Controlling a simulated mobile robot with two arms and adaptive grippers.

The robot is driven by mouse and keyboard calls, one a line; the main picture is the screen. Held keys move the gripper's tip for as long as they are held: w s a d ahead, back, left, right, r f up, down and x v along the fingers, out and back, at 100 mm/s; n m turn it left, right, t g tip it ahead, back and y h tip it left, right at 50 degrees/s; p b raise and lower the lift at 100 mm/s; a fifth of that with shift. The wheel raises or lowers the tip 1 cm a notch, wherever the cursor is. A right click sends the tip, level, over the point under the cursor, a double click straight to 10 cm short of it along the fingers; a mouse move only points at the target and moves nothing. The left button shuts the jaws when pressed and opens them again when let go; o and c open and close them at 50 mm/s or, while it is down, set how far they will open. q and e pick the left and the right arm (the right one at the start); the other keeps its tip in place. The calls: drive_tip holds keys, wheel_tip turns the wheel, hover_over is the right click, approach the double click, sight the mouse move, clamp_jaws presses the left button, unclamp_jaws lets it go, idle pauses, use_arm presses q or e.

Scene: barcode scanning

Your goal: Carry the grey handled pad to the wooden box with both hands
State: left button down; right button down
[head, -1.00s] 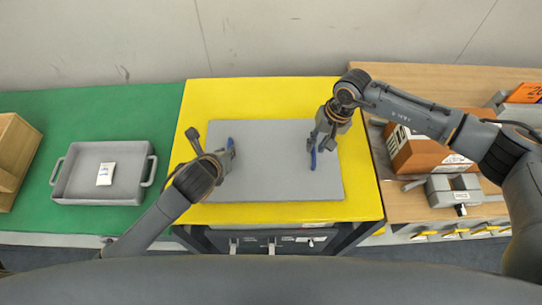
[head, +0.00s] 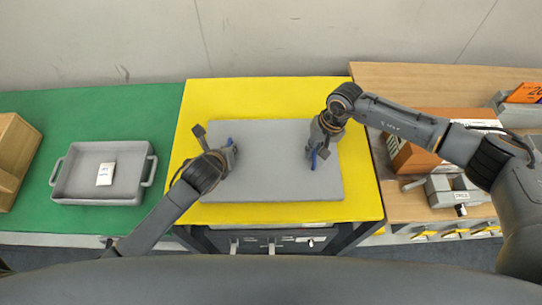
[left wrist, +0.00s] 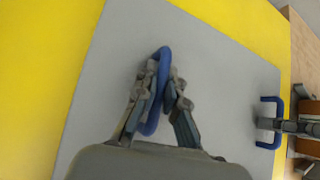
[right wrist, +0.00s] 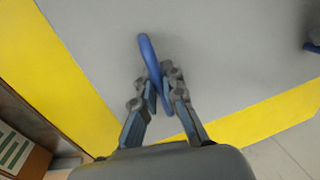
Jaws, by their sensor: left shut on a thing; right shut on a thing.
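The grey pad (head: 270,165) lies flat on the yellow table, with a blue handle near each side. My left gripper (head: 230,153) is shut on the left blue handle (left wrist: 163,62), which stands between its fingers in the left wrist view. My right gripper (head: 318,150) is shut on the right blue handle (right wrist: 150,60), which passes between its fingers in the right wrist view. The wooden box (head: 14,160) stands at the far left on the green table, cut off by the picture's edge.
A grey tray (head: 66,178) with a small white packet (head: 106,174) sits on the green table (head: 130,105) between box and yellow table (head: 260,90). On the right wooden table stand an orange-brown box (head: 415,158) and a grey device (head: 445,190). The yellow margin around the pad is clear.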

use_arm(q)
drive_tip(key=shift+r, duration=0.1)
use_arm(e)
drive_tip(key=shift+r, duration=0.1)
